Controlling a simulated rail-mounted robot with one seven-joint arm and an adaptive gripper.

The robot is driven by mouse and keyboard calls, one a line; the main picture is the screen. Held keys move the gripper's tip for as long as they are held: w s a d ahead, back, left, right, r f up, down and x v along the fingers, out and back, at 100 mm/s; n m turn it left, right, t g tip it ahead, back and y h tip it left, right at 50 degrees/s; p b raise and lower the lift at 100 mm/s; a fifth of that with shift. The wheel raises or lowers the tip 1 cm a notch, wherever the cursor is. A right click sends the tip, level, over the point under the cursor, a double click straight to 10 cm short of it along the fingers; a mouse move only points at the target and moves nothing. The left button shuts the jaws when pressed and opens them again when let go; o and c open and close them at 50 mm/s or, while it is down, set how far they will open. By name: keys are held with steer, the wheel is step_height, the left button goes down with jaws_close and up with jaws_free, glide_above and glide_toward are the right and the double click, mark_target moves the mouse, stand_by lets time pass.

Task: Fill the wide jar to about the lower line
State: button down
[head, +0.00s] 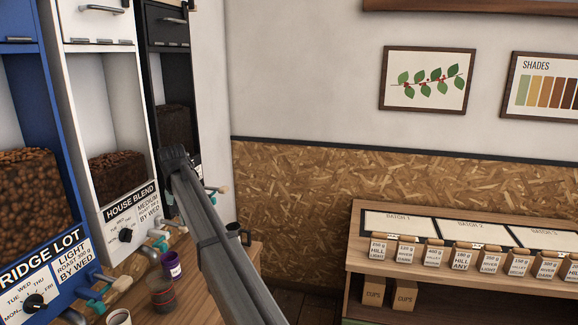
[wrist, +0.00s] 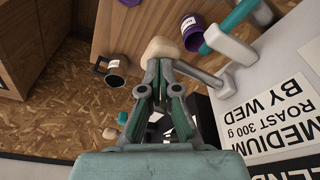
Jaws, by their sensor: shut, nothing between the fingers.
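A see-through jar (head: 162,296) with dark reddish-brown contents or tint stands on the wooden counter in the head view, below the House Blend dispenser (head: 131,215). It may be the wide jar; its lines are too small to read. My gripper (wrist: 158,66) is shut and empty in the wrist view. Its fingertips are at a pale wooden knob (wrist: 158,48) on a grey lever, close to the dispenser's label panel; whether they touch it I cannot tell. In the head view my arm hides the fingers.
A purple cup (head: 171,264) stands behind the jar; a white cup (head: 118,317) is at the bottom edge. A dark mug (head: 237,234) is by my arm. The Ridge Lot dispenser (head: 48,262) is at left. A shelf (head: 357,255) with several labelled bags stands at right.

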steer(key=shift+r+p, duration=1.3)
steer(key=shift+r, duration=2.2)
